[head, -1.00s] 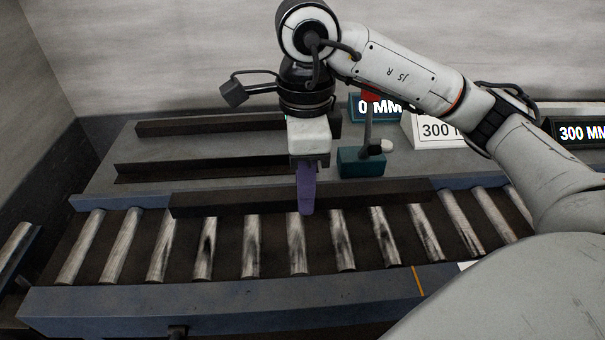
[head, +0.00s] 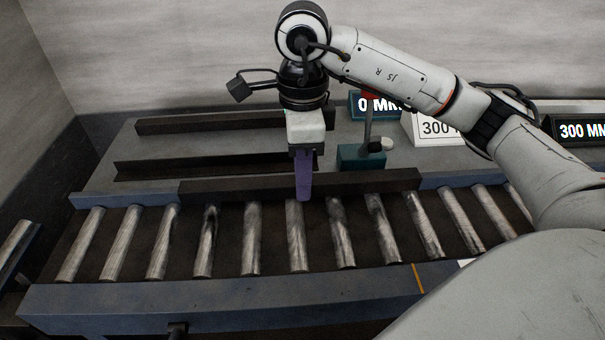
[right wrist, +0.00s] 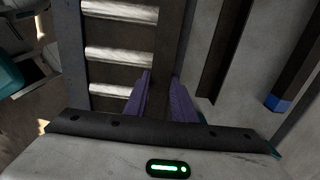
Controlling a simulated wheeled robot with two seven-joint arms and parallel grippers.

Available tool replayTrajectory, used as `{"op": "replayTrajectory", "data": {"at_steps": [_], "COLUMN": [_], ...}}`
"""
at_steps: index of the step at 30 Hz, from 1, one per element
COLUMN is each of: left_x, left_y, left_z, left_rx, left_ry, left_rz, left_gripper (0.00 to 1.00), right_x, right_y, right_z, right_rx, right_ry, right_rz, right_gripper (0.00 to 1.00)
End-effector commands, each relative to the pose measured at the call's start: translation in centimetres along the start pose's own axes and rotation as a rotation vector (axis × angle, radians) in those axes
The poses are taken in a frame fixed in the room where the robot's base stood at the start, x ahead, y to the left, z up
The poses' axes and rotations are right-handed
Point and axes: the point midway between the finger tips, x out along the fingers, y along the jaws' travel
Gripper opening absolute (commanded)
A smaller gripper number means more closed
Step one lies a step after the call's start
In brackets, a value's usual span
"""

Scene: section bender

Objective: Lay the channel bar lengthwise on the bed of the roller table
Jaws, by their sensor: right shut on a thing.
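The channel bar (head: 235,190) is long and dark brown. It lies across the head view, roughly parallel to the length of the roller table (head: 190,302), and covers part of its far blue rail. Whether it touches the rail cannot be told. My right gripper (head: 303,190) points down with purple fingers shut on the bar near its middle. In the right wrist view the bar (right wrist: 168,45) runs up from between the fingers (right wrist: 160,85), beside the rollers (right wrist: 120,52). The rollers in the head view (head: 251,240) are bare. My left gripper is not in view.
Two more dark bars (head: 215,122) (head: 215,165) lie on the grey table (head: 110,170) behind. A teal block with a post (head: 361,158) stands close right of my gripper. Signs (head: 435,128) (head: 582,132) stand at the back right.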

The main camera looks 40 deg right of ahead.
Motion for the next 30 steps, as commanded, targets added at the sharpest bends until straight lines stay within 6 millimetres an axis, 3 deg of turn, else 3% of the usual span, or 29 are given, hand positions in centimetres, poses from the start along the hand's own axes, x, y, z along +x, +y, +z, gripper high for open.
{"op": "replayTrajectory", "data": {"at_steps": [9, 10, 13, 23, 30], "left_x": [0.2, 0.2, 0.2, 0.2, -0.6], "left_y": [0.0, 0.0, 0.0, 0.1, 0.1], "left_z": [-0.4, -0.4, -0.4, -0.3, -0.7], "left_rx": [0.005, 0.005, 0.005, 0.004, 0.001], "left_ry": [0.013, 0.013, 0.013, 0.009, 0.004], "left_rz": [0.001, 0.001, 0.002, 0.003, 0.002], "left_gripper": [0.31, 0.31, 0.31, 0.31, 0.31], "right_x": [0.6, 0.7, 0.8, 0.7, -2.0], "right_y": [0.0, 0.0, 0.0, 0.0, -0.1], "right_z": [0.0, 0.0, 0.0, 0.0, 0.1], "right_rx": [0.001, 0.000, 0.001, 0.001, 0.001], "right_ry": [-0.002, 0.001, 0.001, 0.002, -0.002], "right_rz": [-0.002, 0.001, 0.001, 0.001, -0.004], "right_gripper": [0.00, 0.25, 0.42, 0.42, 0.42]}}
